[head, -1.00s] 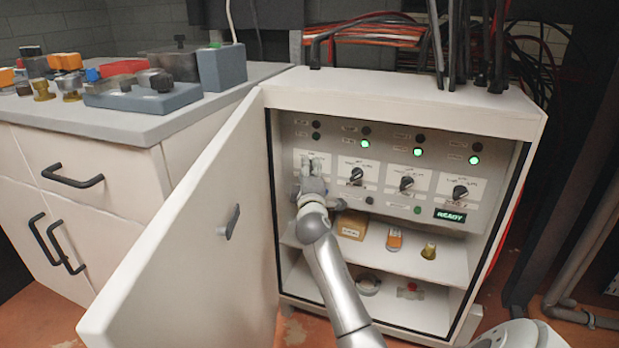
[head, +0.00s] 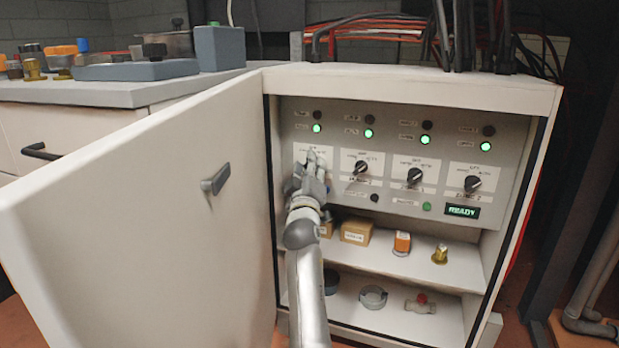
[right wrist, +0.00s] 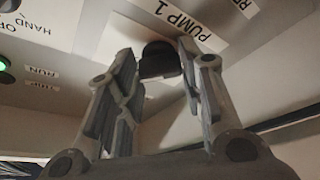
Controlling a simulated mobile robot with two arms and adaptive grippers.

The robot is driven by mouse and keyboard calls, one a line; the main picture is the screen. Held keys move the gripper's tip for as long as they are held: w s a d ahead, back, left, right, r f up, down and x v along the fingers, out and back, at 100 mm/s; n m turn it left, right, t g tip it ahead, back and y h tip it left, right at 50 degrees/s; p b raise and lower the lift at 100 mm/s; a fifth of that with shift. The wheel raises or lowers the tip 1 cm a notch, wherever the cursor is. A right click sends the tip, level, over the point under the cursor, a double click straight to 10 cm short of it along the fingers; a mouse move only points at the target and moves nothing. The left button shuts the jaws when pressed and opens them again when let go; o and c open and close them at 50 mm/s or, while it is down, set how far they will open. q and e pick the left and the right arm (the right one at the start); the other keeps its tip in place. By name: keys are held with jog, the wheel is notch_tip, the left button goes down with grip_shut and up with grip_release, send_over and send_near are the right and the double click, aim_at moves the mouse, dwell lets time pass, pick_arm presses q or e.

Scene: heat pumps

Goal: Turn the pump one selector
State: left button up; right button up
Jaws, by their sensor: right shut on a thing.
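The pump one selector is a black knob (right wrist: 160,60) on the grey control panel (head: 330,212), beside an upside-down "PUMP 1" label (right wrist: 190,20) in the right wrist view. My right gripper (right wrist: 160,65) is shut on this knob, with one finger on each side. In the head view my right gripper (head: 312,165) reaches to the leftmost selector plate and hides the knob, so its pointer cannot be read there. The green lamp (head: 317,128) above this plate is lit. My left gripper is not in view.
Three more selectors (head: 414,176) sit to the right, with lit green lamps above them. A "READY" display (head: 462,210) glows green. The open cabinet door (head: 150,220) stands close on the left. Shelves below hold a cardboard box (head: 357,231) and small parts.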

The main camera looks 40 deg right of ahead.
jog(key=shift+f, duration=0.1)
dwell(0.4)
jog(key=o, duration=1)
jog(key=shift+a, duration=0.1)
jog(key=v, duration=0.7)
jog(key=shift+s+a, duration=0.15)
